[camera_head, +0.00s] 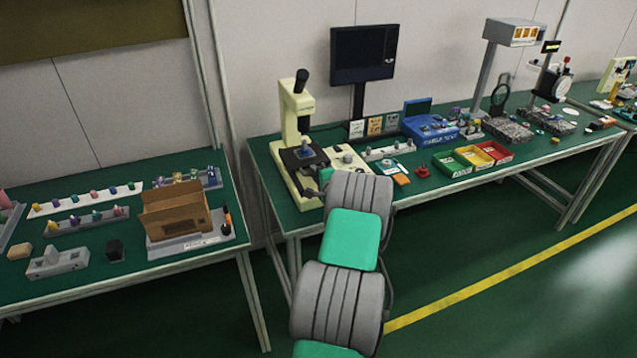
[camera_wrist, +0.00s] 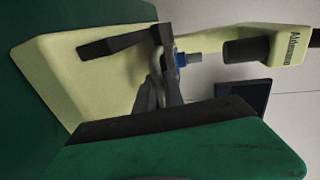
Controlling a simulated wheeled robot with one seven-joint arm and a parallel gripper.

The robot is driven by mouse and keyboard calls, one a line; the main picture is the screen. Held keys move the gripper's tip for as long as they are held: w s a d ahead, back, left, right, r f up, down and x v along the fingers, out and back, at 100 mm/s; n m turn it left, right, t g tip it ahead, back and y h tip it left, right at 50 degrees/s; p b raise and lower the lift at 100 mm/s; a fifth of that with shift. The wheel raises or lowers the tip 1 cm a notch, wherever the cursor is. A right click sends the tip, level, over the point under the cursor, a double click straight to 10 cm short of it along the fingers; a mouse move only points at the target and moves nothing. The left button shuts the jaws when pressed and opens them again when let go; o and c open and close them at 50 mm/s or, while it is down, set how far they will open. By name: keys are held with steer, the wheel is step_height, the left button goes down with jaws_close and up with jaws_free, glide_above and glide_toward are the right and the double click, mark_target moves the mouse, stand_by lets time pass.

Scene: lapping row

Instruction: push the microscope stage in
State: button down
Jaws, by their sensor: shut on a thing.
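The cream microscope (camera_head: 297,113) stands at the left end of the right-hand bench. Its black stage (camera_head: 303,156) sits over the base, with a small blue piece on top. In the wrist view the microscope (camera_wrist: 110,80) lies sideways, with the dark stage (camera_wrist: 108,43) edge-on and the blue piece (camera_wrist: 181,60) beyond my fingers. My gripper (camera_wrist: 160,85) is shut at the stage's near side, on what looks like a grey curved handle (camera_wrist: 156,68). The exact contact is partly hidden by the fingers.
Right of the microscope are a dark monitor (camera_head: 364,54), a blue case (camera_head: 430,128) and colored bins (camera_head: 473,158). The left bench (camera_head: 110,275) holds a brown box (camera_head: 174,211) and racks of small parts. Open floor lies in front.

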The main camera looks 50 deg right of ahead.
steer(key=shift+w+r, duration=0.1)
steer(key=shift+w, duration=0.05)
steer(key=c, duration=1.5)
jaws_free()
steer(key=shift+w, duration=0.1)
steer(key=shift+o, duration=0.2)
steer(key=shift+d, duration=0.1)
steer(key=shift+s+a, duration=0.2)
steer(key=shift+s, duration=0.2)
steer(key=v, duration=0.7)
steer(key=shift+w, duration=0.1)
